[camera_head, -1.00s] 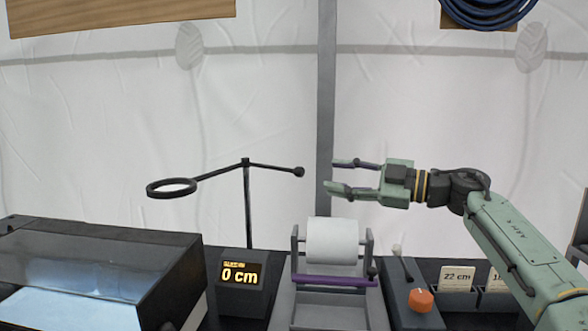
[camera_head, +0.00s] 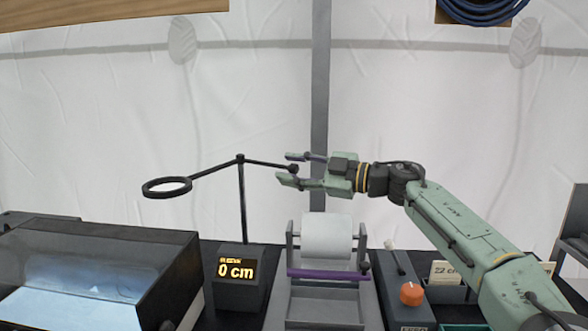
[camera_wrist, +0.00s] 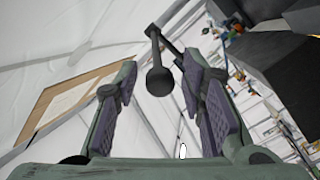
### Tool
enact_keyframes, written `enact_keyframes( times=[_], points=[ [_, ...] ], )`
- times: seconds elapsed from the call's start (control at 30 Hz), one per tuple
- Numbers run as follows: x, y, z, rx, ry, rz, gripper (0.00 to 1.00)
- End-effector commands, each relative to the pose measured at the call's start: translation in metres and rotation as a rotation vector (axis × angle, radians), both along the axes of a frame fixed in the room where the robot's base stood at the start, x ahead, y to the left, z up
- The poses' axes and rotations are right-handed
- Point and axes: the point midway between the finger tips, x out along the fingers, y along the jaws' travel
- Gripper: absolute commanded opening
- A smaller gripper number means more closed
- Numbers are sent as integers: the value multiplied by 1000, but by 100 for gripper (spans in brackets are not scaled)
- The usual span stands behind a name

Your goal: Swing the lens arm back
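The lens arm (camera_head: 205,171) is a thin black bar on top of an upright black post (camera_head: 242,205). Its ring (camera_head: 167,187) hangs out to the left, and a small black ball knob (camera_head: 294,168) ends its short right side. My gripper (camera_head: 289,168) is open, pointing left, with its fingertips above and below the knob in the head view. In the wrist view the knob (camera_wrist: 159,81) lies in the gap between the open fingers (camera_wrist: 160,72), with room on both sides. I cannot tell whether either finger touches it.
Below my gripper stands a white paper roll (camera_head: 327,238) in a grey holder with a purple bar (camera_head: 328,274). A display reading 0 cm (camera_head: 237,271) is beside it, and a clear-fronted dark case (camera_head: 95,270) at left. A box with an orange knob (camera_head: 411,294) stands right. Air above is clear.

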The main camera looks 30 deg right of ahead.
Motion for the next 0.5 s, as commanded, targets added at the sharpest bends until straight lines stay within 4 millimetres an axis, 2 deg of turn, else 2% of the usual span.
enact_keyframes(
  times=[0.07,0.5],
  points=[
    [0,0,0,0,0,0,29],
    [0,0,0,0,0,0,0]
  ],
)
